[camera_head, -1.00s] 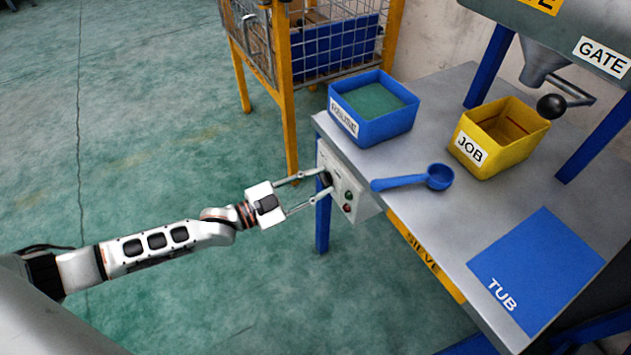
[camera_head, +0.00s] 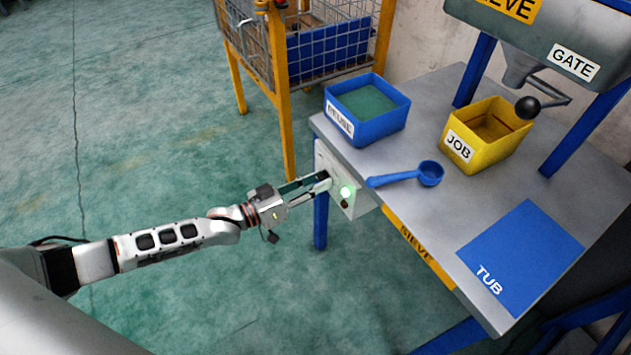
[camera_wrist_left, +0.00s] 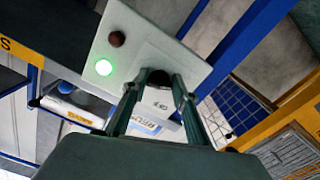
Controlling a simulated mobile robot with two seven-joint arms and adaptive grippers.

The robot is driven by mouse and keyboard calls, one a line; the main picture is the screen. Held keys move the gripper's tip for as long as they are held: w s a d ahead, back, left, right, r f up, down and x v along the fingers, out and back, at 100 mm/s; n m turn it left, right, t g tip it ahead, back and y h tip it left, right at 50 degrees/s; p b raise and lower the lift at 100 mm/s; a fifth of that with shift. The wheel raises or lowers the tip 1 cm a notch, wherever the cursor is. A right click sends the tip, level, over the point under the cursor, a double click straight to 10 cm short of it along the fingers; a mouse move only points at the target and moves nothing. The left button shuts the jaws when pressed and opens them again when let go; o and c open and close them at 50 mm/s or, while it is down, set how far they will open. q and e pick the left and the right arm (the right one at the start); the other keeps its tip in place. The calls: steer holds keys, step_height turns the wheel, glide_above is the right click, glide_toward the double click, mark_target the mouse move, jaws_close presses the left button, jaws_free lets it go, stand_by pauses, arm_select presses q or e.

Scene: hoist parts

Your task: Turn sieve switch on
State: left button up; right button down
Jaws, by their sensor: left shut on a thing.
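The sieve's switch box (camera_head: 335,171) is a pale panel on the near left end of the bench, beside the yellow SIEVE strip. A green lamp (camera_head: 347,192) on it is lit; it also shows in the left wrist view (camera_wrist_left: 104,67). A dark red lamp or button (camera_head: 344,203) is unlit beside it. My left gripper (camera_head: 324,181) is at the panel, shut on the sieve switch, and its wrist is rolled. In the left wrist view the fingers (camera_wrist_left: 160,84) meet at the panel, and they hide most of the switch knob. My right gripper is not in view.
On the bench (camera_head: 400,150) stand a blue tub (camera_head: 388,127) with green contents and a yellow JOB tub (camera_head: 464,150). A blue scoop (camera_head: 430,174) lies near the front edge. A blue TUB mat (camera_head: 530,250) is bare. A yellow-framed wire cage (camera_head: 284,110) stands behind.

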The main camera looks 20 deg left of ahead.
arm_select(q)
steer(key=shift+n, duration=0.8)
steer(key=o, duration=1.1)
steer(key=shift+s, duration=0.1)
steer(key=v, duration=1.2)
